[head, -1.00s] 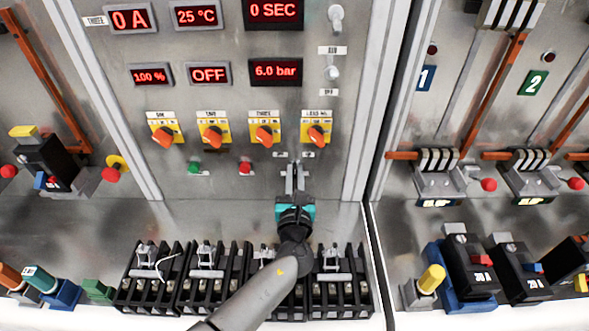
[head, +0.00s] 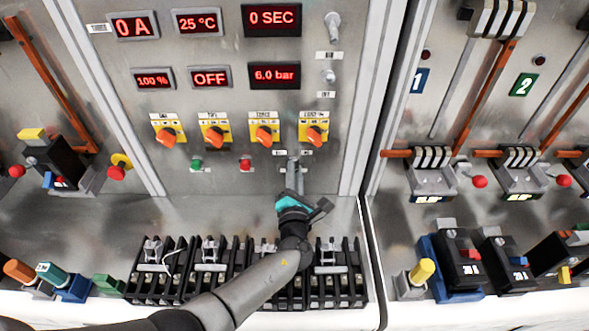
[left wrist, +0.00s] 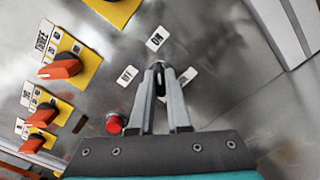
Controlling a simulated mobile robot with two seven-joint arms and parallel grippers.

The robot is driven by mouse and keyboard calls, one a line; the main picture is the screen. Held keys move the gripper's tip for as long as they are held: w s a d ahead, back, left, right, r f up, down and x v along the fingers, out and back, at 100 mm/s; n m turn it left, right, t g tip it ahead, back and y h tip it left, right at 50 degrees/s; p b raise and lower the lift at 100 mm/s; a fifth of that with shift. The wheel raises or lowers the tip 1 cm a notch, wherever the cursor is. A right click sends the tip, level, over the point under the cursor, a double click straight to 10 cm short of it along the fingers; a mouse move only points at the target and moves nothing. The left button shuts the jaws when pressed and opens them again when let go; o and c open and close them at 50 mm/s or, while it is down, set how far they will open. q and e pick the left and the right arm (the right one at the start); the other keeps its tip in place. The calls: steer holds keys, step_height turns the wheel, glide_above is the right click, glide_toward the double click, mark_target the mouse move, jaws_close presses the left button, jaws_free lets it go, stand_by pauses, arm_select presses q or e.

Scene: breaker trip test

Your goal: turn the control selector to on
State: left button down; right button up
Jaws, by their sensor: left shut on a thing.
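My left gripper (head: 293,163) reaches up to the panel below the yellow selector plates. In the left wrist view its fingertips (left wrist: 159,70) are closed together on the control selector (left wrist: 160,80), a small dark knob mostly hidden between them. Small white labels surround it: an "ON" label (left wrist: 157,38) lies beyond the tips, and another label (left wrist: 127,75) lies to their left. A third label (left wrist: 188,75) is partly hidden behind the right finger. The selector's exact pointing direction is hard to tell. My right gripper is out of view.
Orange knobs on yellow plates (head: 315,133) sit just above the gripper. A red button (head: 245,164) is close on its left, also near the fingers in the wrist view. Black terminal blocks (head: 327,275) stand below my forearm. The display reads OFF (head: 211,76).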

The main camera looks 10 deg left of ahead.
arm_select(q)
steer(key=shift+m, duration=0.3)
steer(key=c, duration=0.9)
jaws_free()
steer(key=shift+s, duration=0.15)
steer(key=s+d, duration=0.1)
steer(key=s, duration=0.4)
steer(key=s+d, duration=0.1)
steer(key=s, duration=0.3)
steer(key=s+d, duration=0.1)
steer(key=s, duration=0.4)
steer(key=shift+s, duration=0.35)
steer(key=shift+s+f, duration=0.1)
